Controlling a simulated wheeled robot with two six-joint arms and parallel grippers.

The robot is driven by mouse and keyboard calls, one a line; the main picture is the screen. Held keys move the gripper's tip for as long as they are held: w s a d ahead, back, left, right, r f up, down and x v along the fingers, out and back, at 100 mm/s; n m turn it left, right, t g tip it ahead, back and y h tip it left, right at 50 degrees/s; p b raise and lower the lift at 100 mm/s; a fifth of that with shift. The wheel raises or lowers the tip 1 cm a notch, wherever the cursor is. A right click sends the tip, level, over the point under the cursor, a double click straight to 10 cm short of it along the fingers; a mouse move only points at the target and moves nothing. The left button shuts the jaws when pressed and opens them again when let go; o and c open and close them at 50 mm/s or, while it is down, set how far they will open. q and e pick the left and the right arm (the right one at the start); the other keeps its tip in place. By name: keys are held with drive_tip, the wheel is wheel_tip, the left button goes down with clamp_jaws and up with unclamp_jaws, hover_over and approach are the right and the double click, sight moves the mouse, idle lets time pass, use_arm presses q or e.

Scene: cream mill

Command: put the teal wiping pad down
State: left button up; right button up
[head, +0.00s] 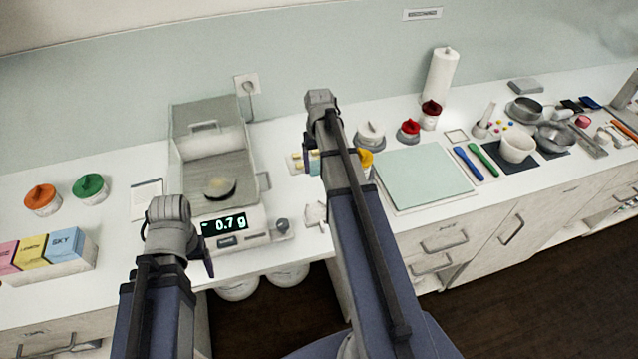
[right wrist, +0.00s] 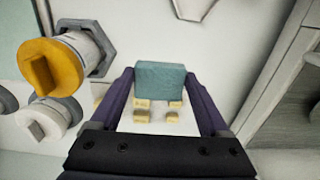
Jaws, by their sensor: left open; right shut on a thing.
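The teal wiping pad (right wrist: 160,80) is between the fingers of my right gripper (right wrist: 162,92), which is shut on it. In the right wrist view it appears over a white surface with several small pale yellow blocks (right wrist: 143,104); I cannot tell the gap below it. In the head view only a small bluish part of the pad (head: 314,166) shows beside my right arm, which hides most of that gripper. My left gripper (head: 207,263) is open in front of the scale, mostly hidden behind its own wrist.
A scale (head: 256,238) reading 0.7 g stands left of my right arm. A yellow-lidded jar (right wrist: 52,66) stands close to the left of my right gripper; its lid also shows in the head view (head: 365,159). A pale green mat (head: 424,175) lies bare farther right.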

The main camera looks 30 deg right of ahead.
sight(319, 185)
drive_tip(key=shift+f+b, duration=2.35)
drive_tip(key=shift+f, duration=0.6)
drive_tip(key=shift+f, duration=0.15)
drive_tip(key=o, duration=1.2)
drive_tip(key=shift+c, duration=0.2)
wheel_tip(319, 185, up, 12)
drive_tip(key=p, duration=1.2)
drive_tip(key=shift+r, duration=0.2)
drive_tip(key=shift+f, duration=0.1)
